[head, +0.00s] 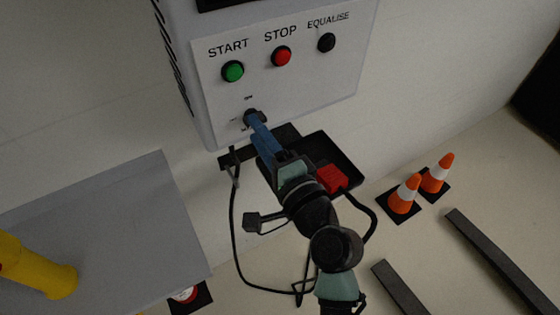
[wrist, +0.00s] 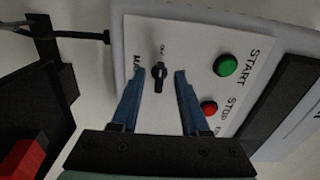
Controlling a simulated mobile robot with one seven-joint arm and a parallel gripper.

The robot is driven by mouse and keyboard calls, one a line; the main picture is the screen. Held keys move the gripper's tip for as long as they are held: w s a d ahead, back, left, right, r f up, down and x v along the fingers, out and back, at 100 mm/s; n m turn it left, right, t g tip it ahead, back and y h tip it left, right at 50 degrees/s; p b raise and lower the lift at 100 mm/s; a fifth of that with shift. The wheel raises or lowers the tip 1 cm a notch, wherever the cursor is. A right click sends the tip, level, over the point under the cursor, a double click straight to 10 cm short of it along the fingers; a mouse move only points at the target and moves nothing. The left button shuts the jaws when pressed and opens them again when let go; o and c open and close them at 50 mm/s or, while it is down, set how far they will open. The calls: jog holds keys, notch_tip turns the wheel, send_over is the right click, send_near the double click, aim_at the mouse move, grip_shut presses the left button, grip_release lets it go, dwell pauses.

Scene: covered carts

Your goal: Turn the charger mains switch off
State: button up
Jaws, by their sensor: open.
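The mains switch (wrist: 158,78) is a black rotary knob low on the white panel of the charger. In the wrist view it sits between my open fingers, slightly nearer the left one, and nothing grips it. A mark reading "ON" is beside one end of the knob, and part of a larger label shows by the left finger. In the head view the switch (head: 254,117) is partly hidden by my gripper (head: 256,124), whose blue fingers reach up to it. My gripper (wrist: 160,74) is open, and I cannot tell whether a finger touches the knob.
Green START (head: 232,71), red STOP (head: 281,56) and black EQUALISE (head: 326,42) buttons sit above the switch. A black tray (head: 343,156) with a red connector (head: 331,179) and a hanging cable is below. Orange cones (head: 404,194) stand right; a grey surface (head: 110,220) is left.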

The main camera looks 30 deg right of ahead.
jog(key=s+b, duration=0.2)
jog(key=s, duration=0.8)
jog(key=shift+s+d, duration=0.2)
jog(key=shift+s, duration=0.15)
jog(key=w+a+r+n+t, duration=0.1)
jog(key=w+a+r+n, duration=0.15)
jog(key=r, duration=0.35)
jog(key=w+a+r+n+t, duration=0.1)
jog(key=w+a+r+n, duration=0.1)
jog(key=w+r+n, duration=0.3)
jog(key=a+r+n+t, duration=0.1)
jog(key=a+r+n, duration=0.15)
jog(key=r, duration=0.45)
jog(key=s+a+r+n+t, duration=0.2)
jog(key=a+r, duration=0.1)
jog(key=r, duration=0.4)
jog(key=s+a+r+n+t, duration=0.2)
jog(key=r+n, duration=0.1)
jog(key=r, duration=0.5)
jog(key=s+a+r+n+t, duration=0.2)
jog(key=a+r, duration=0.1)
jog(key=r, duration=0.5)
jog(key=shift+s+a+h+p, duration=0.3)
